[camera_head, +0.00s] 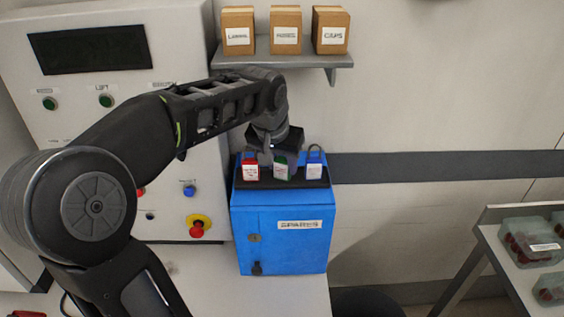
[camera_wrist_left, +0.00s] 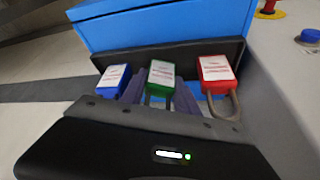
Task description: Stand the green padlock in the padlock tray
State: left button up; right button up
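The green padlock (camera_head: 281,173) is upright with a white label, between the red padlock (camera_head: 250,169) and the blue padlock (camera_head: 314,170). All three are in a row at the black padlock tray (camera_head: 325,178) on top of a blue box. My left gripper (camera_head: 276,150) reaches down over the green padlock. In the left wrist view, its two fingers (camera_wrist_left: 160,92) lie close against both sides of the green padlock (camera_wrist_left: 161,74), with the shackle between them. Whether its base touches the tray is hard to see. My right gripper is not in view.
The blue box (camera_head: 282,232) labelled "SPARES" stands against a grey control cabinet (camera_head: 180,35) with buttons. A shelf (camera_head: 290,62) with three cardboard boxes hangs above. A table (camera_head: 500,250) with clear bins is at the right. The red and blue padlocks stand close beside the fingers.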

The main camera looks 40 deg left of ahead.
pick_arm(q)
jog(key=o, duration=0.4)
jog(key=shift+o, duration=0.2)
jog(key=shift+r, duration=0.35)
jog(key=v, duration=1.1)
jog(key=shift+r, duration=0.3)
jog(key=shift+s, duration=0.15)
